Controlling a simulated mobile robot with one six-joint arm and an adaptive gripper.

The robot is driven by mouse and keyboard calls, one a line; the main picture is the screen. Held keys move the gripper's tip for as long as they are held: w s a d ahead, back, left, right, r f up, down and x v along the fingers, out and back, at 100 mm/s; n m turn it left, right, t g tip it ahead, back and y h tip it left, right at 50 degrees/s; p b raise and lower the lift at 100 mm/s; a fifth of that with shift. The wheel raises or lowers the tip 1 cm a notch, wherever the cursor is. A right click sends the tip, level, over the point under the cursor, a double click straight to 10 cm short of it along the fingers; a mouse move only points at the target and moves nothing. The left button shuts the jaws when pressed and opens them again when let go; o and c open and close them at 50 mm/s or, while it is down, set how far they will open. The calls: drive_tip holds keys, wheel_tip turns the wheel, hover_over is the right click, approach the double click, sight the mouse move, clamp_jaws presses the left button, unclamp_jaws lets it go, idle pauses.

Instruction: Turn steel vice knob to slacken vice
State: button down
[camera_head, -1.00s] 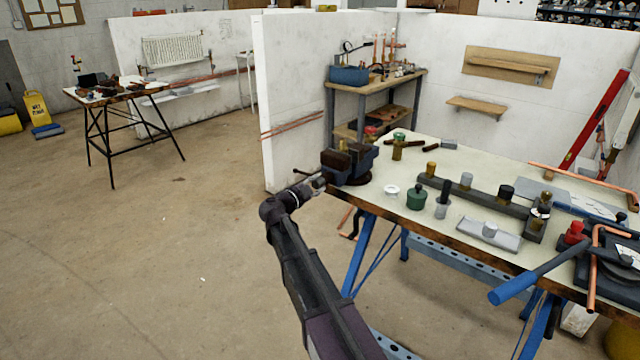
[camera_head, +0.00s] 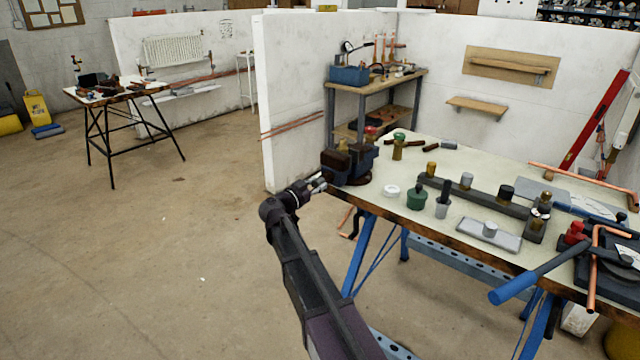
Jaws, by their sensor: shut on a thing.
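The blue-and-brown vice (camera_head: 350,162) is mounted at the near left corner of the workbench (camera_head: 400,210). My gripper (camera_head: 318,185) is at the front of the vice, low on its left side, just off the bench edge. It is shut on the steel vice knob, which is mostly hidden by the fingers at this distance. My arm reaches up to it from the lower middle. The vice jaws face up; how wide their gap is cannot be told clearly.
On the bench right of the vice stand a white ring (camera_head: 391,191), a green pot (camera_head: 416,199), a grey cup (camera_head: 441,210) and a dark rail (camera_head: 480,196) with several fittings. A blue-handled tool (camera_head: 525,280) overhangs the front edge. Floor left of the bench is clear.

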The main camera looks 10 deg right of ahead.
drive_tip(key=n, duration=0.5)
drive_tip(key=shift+w, duration=0.1)
drive_tip(key=n, duration=0.5)
drive_tip(key=shift+n, duration=0.3)
drive_tip(key=n, duration=0.9)
drive_tip(key=shift+d+n, duration=0.1)
drive_tip(key=shift+n, duration=0.3)
drive_tip(key=shift+c, duration=2.4)
unclamp_jaws()
